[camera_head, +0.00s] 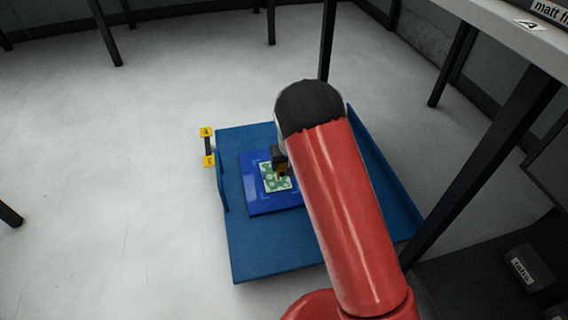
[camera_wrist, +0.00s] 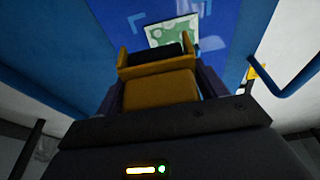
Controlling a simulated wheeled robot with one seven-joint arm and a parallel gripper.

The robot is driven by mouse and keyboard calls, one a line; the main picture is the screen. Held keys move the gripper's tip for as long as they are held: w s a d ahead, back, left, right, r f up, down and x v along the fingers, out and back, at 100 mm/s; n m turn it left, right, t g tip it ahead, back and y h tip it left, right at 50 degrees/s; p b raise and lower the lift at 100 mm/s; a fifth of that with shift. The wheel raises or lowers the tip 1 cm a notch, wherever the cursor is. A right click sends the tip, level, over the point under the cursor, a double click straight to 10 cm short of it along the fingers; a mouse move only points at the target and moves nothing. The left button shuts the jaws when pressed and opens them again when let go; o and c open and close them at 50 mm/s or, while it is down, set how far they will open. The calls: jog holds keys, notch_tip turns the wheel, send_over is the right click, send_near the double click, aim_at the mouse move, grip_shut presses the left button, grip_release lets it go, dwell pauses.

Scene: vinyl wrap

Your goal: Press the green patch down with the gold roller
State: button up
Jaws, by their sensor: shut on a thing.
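The green patch (camera_head: 270,181), patterned with pale spots, lies on a bright blue panel (camera_head: 258,202) on the blue platform. It also shows in the wrist view (camera_wrist: 174,32), beyond the roller. My gripper (camera_head: 280,160) is over the right part of the patch, partly hidden by my red arm. In the wrist view it is shut on the gold roller (camera_wrist: 160,88), which has a dark cylinder in a gold frame. I cannot tell whether the roller touches the patch.
The blue platform (camera_head: 265,262) has a raised wall on its right and a rail on its left. A black handle with yellow ends (camera_head: 207,147) is at its left edge. A table (camera_head: 500,25) with dark legs stands at right.

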jog(key=shift+w+a+f, duration=0.2)
jog(key=shift+a+f, duration=0.4)
jog(key=shift+f+b, duration=2)
jog(key=shift+f, duration=1.1)
jog(key=shift+f+b, duration=0.6)
jog(key=shift+f, duration=0.25)
jog(key=shift+w+a, duration=0.15)
jog(key=shift+w, duration=0.35)
jog(key=shift+w+a, duration=0.15)
jog(key=shift+w, duration=0.35)
jog(key=shift+w+a, duration=0.15)
jog(key=shift+w, duration=0.4)
jog(key=shift+w+a, duration=0.15)
jog(key=shift+w, duration=0.4)
jog(key=shift+w, duration=0.1)
jog(key=shift+w+a, duration=0.25)
jog(key=shift+w, duration=0.7)
